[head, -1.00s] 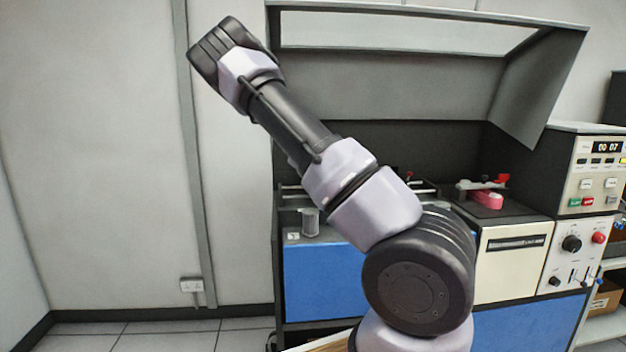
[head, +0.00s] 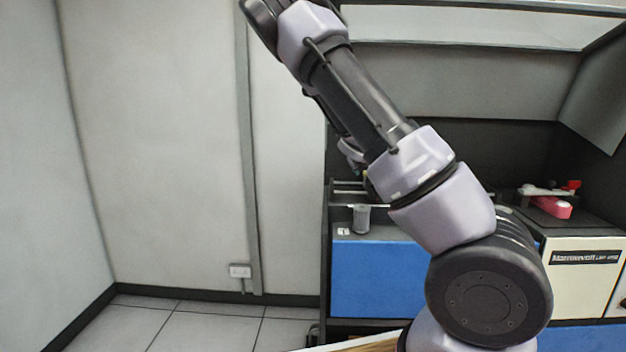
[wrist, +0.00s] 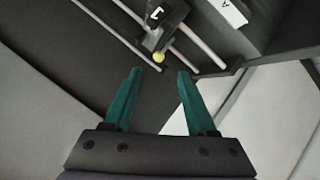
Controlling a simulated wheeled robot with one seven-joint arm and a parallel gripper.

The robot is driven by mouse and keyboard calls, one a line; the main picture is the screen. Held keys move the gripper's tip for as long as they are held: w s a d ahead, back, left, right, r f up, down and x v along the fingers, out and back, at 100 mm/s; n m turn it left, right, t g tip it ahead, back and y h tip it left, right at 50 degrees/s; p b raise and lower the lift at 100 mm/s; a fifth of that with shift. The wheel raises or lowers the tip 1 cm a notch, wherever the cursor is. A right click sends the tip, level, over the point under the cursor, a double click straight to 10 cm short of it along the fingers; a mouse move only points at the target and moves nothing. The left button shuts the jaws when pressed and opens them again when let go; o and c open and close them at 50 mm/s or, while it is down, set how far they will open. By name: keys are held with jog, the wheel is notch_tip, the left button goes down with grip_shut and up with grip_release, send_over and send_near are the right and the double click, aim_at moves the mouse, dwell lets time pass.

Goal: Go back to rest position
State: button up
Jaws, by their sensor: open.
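My gripper (wrist: 158,88) shows in the wrist view with its two green fingers spread apart and nothing between them. Beyond the fingertips lie the bench's rails (wrist: 200,45) and a small yellow knob (wrist: 158,57), apart from the fingers. In the head view my arm rises from the lower right to the upper left in front of the bench. The gripper is mostly hidden behind my arm there, so its fingers cannot be made out.
The blue-fronted bench (head: 378,280) stands behind my arm, with a grey cup (head: 361,218) near its left end. A cream machine (head: 582,275) with a pink part (head: 552,206) on top is at right. The floor (head: 200,325) at left is clear.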

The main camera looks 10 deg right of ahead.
jog(key=s+a+r+m+g+y, duration=0.1)
jog(key=s+a+r, duration=0.3)
jog(key=s, duration=0.8)
jog(key=s+a+r+m+g+y, duration=0.1)
jog(key=s+a+r+m+y, duration=0.2)
jog(key=s+r, duration=0.4)
jog(key=s+a+r+m+g+y, duration=0.1)
jog(key=s+a+r, duration=0.5)
jog(key=s, duration=1.2)
jog(key=m+y, duration=0.1)
jog(key=y, duration=0.1)
jog(key=shift+a+r+m+g+y, duration=0.25)
jog(key=shift+a+m+g+y, duration=0.05)
jog(key=shift+a, duration=0.1)
